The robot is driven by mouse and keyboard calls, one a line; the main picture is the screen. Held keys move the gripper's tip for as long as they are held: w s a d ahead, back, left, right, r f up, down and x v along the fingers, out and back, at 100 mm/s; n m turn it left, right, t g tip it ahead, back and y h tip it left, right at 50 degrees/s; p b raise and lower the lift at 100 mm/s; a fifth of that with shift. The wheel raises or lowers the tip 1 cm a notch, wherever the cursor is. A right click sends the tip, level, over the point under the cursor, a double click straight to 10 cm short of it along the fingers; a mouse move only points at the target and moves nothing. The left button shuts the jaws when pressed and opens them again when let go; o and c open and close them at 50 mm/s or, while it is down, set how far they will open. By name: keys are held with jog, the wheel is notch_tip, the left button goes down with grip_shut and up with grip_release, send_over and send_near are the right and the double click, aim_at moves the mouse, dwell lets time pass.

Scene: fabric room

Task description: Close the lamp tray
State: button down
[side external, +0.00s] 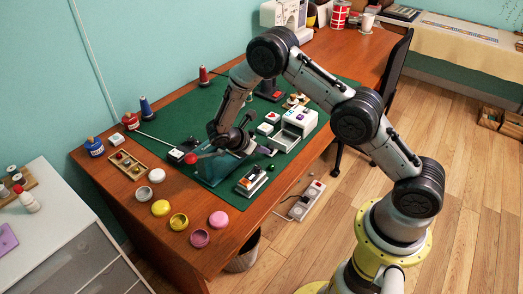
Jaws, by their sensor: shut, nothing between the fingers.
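A small white box (303,117) stands on the right part of the green mat, and a pale open tray (284,140) sticks out from its front-left side. I take this to be the lamp tray; its inside looks grey and I cannot make out any contents. My gripper (264,150) is low over the mat, just left of the tray's outer end, pointing right toward it. Its fingers are small here and look shut with nothing held. I cannot tell whether they touch the tray.
Round coloured pots and a wooden sorting tray (125,165) line the left. A sewing machine (286,14) stands at the back.

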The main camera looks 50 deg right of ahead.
send_near(281, 133)
jog(key=s+f, duration=0.1)
jog(key=s+d+f, duration=0.2)
jog(key=s, duration=0.1)
jog(key=shift+d, duration=0.25)
